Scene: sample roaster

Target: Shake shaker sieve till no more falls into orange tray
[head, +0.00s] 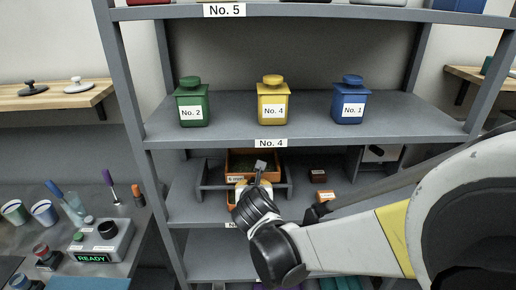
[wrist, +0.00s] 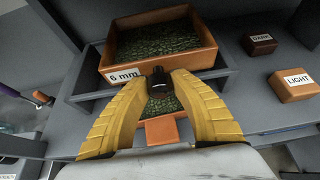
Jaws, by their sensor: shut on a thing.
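The shaker sieve, an orange box labelled "6 mm" (wrist: 118,76), sits in a grey frame on the shelf with a layer of green beans (wrist: 158,42) in it. It also shows in the head view (head: 234,167). My gripper (wrist: 160,84) has its yellow fingers closed on a dark handle at the sieve's front. The orange tray (wrist: 162,132) shows below the sieve, between my fingers, with green beans in it; most of it is hidden. I cannot see whether beans are falling.
The grey frame (head: 204,189) surrounds the sieve's sides. Blocks labelled "DARK" (wrist: 259,44) and "LIGHT" (wrist: 293,86) lie to the right. The shelf above holds green (head: 193,102), yellow (head: 272,101) and blue (head: 348,101) canisters. A device reading "READY" (head: 92,258) stands at the left.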

